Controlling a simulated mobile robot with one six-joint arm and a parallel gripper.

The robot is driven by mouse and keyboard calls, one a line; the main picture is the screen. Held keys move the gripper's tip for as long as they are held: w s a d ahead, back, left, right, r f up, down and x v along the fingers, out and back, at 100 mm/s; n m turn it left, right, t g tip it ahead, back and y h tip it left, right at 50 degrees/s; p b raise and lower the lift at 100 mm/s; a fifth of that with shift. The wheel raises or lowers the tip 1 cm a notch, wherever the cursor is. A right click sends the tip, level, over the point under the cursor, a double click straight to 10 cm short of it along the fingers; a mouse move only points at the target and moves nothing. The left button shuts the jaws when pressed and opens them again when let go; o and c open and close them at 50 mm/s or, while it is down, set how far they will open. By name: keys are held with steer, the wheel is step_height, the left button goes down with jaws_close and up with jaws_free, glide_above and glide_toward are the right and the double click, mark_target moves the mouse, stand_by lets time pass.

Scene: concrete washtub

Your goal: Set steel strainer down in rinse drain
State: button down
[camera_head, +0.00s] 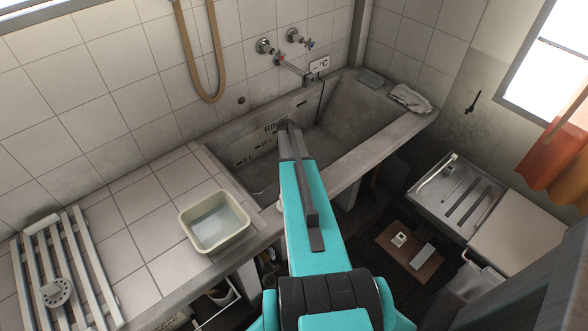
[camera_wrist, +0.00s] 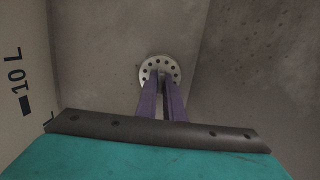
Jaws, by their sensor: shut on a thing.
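The steel strainer (camera_wrist: 160,66) is a round pale metal disc with a ring of dark holes, in the upper middle of the wrist view. My gripper (camera_wrist: 162,86) has its two purple fingers shut on the strainer near its middle. Grey concrete lies behind the strainer, and I cannot tell whether it touches it. No drain opening shows; it may be hidden under the strainer. In the head view my teal arm reaches into the basin marked "RIN..." (camera_head: 246,150) and hides the gripper's fingers and the strainer.
A second basin (camera_head: 345,115) lies to the right beyond a divider. A cream tub of water (camera_head: 215,221) stands on the tiled counter. A slatted rack (camera_head: 85,262) with a round grey holed piece (camera_head: 57,291) lies at left. Taps (camera_head: 280,60) and a grey cloth (camera_head: 410,98) are at the back.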

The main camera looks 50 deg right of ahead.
steer(key=shift+f, duration=0.2)
steer(key=c, duration=1.9)
jaws_free()
steer(key=shift+o, duration=0.2)
steer(key=shift+r, duration=0.25)
step_height(320, 180, up, 12)
steer(key=a+b, duration=0.1)
steer(key=b, duration=0.1)
steer(key=shift+a+f+b, duration=0.15)
steer(key=shift+a+b, duration=0.1)
steer(key=shift+b, duration=0.15)
steer(key=shift+w, duration=0.1)
